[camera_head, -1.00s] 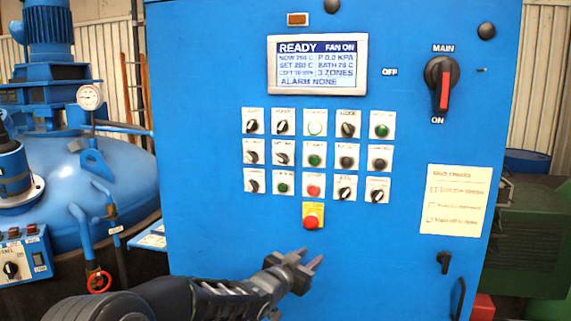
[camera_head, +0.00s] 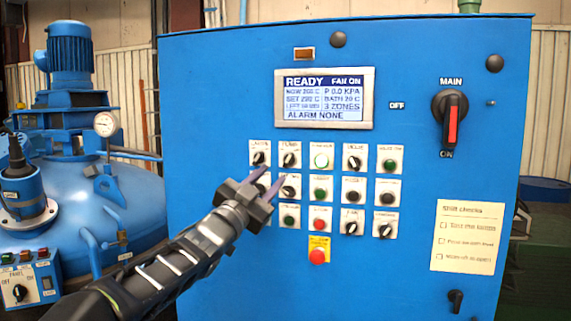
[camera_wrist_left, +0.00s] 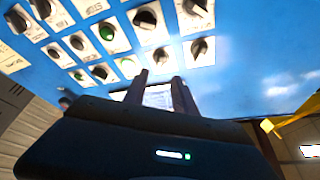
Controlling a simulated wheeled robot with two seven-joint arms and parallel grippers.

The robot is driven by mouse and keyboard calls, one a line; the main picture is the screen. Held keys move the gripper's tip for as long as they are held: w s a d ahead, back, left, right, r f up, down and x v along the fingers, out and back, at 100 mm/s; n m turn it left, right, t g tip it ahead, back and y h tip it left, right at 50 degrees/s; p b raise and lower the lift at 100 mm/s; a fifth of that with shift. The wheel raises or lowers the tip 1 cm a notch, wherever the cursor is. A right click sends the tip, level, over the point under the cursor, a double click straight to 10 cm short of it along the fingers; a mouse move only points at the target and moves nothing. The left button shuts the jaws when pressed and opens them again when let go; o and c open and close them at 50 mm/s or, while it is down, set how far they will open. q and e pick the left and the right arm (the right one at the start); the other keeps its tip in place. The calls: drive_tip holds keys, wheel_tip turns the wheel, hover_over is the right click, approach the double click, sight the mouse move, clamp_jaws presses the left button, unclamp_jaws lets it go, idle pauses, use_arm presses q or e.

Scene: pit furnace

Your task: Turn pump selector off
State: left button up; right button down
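Small black selector knobs sit on white label plates on the blue control cabinet (camera_head: 420,180). Their labels are too blurred to tell surely which is the pump selector. One black knob (camera_head: 289,160) is second in the top row and another (camera_head: 259,158) is at its left end. My left gripper (camera_head: 270,181) is in front of the panel's left columns, fingers apart and empty. It covers part of the second and third rows. In the left wrist view, its fingers (camera_wrist_left: 161,90) point at the panel, with a knob (camera_wrist_left: 162,56) just beyond them. My right gripper is not in view.
A display (camera_head: 323,99) reads READY, FAN ON and ALARM NONE. A red stop button (camera_head: 319,256) sits below the knobs. The main switch (camera_head: 450,120) is at the upper right. A blue vessel (camera_head: 80,200) stands left of the cabinet.

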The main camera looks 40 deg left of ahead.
sight(287, 160)
use_arm(q)
drive_tip(key=p+x, duration=0.3)
drive_tip(key=x, duration=0.4)
drive_tip(key=shift+w+r, duration=0.1)
drive_tip(key=shift+w, duration=0.3)
clamp_jaws()
idle(0.3)
